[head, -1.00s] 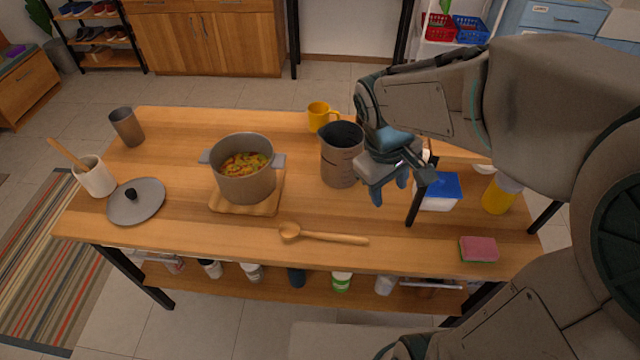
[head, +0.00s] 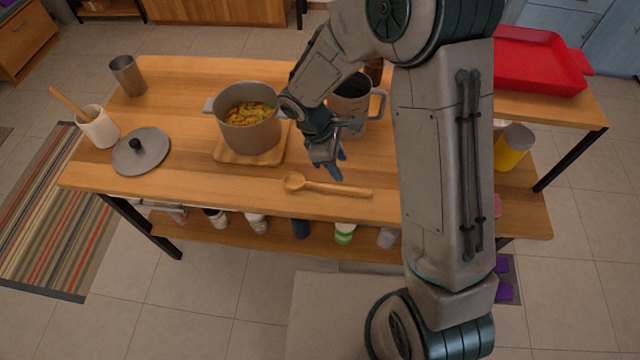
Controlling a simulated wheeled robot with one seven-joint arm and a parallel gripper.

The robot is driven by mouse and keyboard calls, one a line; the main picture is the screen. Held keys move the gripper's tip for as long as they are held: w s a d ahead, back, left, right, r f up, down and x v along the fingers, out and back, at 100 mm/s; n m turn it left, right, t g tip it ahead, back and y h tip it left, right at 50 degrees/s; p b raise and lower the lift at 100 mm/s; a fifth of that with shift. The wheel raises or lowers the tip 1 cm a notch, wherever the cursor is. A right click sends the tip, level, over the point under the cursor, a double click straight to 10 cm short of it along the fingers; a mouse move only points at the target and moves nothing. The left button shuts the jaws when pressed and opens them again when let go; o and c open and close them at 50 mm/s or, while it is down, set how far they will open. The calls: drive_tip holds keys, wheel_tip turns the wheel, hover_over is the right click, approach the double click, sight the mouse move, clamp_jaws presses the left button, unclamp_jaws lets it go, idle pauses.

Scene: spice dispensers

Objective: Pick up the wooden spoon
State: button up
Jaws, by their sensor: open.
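The wooden spoon (head: 335,188) lies flat near the front edge of the wooden table (head: 200,181). Its bowl end is at the left and its handle points right. My gripper (head: 334,171) is open and empty, its blue fingers pointing down just above and behind the spoon's handle. A small gap seems to show between the fingers and the spoon, though the height is hard to judge.
A pot of food (head: 249,119) stands on a wooden board behind the spoon. A grey pitcher (head: 350,105) stands behind my gripper. A lid (head: 141,151), a white utensil holder (head: 99,127) and a metal cup (head: 127,76) are at the left. A yellow container (head: 512,149) is at the right.

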sight(346, 188)
drive_tip(key=x, duration=0.3)
drive_tip(key=shift+f, duration=0.2)
drive_tip(key=f, duration=0.3)
drive_tip(key=f+p, duration=0.1)
drive_tip(key=f, duration=0.1)
drive_tip(key=shift+s+d, duration=0.35)
drive_tip(key=shift+s, duration=0.05)
drive_tip(key=shift+d+f, duration=0.1)
drive_tip(key=shift+f, duration=0.1)
drive_tip(key=shift+c, duration=0.2)
clamp_jaws()
